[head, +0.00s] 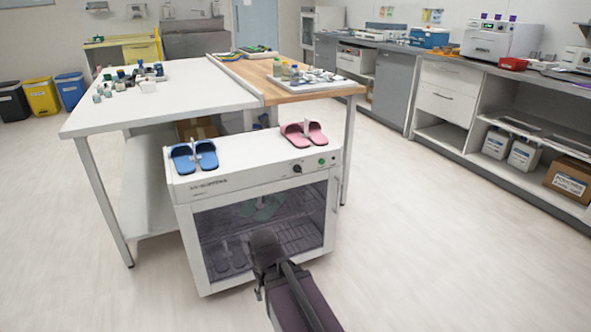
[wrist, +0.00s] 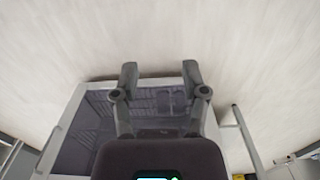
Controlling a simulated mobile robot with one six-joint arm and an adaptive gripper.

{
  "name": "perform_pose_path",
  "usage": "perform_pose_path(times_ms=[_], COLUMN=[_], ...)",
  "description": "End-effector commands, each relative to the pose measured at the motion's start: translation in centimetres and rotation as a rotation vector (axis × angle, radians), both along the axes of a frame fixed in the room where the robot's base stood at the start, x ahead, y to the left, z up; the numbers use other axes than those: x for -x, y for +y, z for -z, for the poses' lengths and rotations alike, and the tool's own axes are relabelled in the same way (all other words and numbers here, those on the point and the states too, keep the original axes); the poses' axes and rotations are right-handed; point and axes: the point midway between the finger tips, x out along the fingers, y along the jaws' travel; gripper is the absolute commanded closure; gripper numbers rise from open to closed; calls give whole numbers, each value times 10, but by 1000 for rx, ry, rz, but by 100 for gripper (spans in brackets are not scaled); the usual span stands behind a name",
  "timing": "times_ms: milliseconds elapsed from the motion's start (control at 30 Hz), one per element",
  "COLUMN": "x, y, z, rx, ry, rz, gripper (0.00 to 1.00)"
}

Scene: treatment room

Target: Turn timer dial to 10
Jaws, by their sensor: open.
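The timer dial (head: 297,168) is a small dark round knob on the upper right of the front panel of the white slipper cabinet (head: 190,188). Its setting is too small to read. My gripper (wrist: 160,78) is open with nothing between its two fingers in the wrist view. In the head view my arm's dark end is in front of the cabinet's lower glass door, below the dial and apart from it. The wrist view shows the dark glass door (wrist: 90,125) behind the fingers, and I cannot make out the dial there.
A green button (head: 321,162) sits right of the dial. Blue slippers (head: 194,156) and pink slippers (head: 303,134) lie on the cabinet top. A white table (head: 190,95) with small items stands behind. Floor is free to the right, before the long counter (head: 440,122).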

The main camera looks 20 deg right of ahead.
Motion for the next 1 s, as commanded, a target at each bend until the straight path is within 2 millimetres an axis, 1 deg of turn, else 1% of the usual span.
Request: perform_pose_path(times_ms=[367, 400, 467, 500, 667, 767, 867, 967, 1000], x=[0, 0, 0, -1, -11, -25, -46, -73, -85], y=[0, 0, 0, 0, 1, 2, 3, 2, 1], z=[0, 0, 0, 0, 3, 6, 9, 9, 8], rx=[0, 0, -1, -3, -41, -95, -173, -267, -306], ry=[0, 0, -1, -2, -29, -71, -139, -233, -278], rz=[0, 0, 0, 0, -7, -12, -19, -24, -22], gripper=[43, 40, 22, 17, 17, 17, 17, 17, 17])
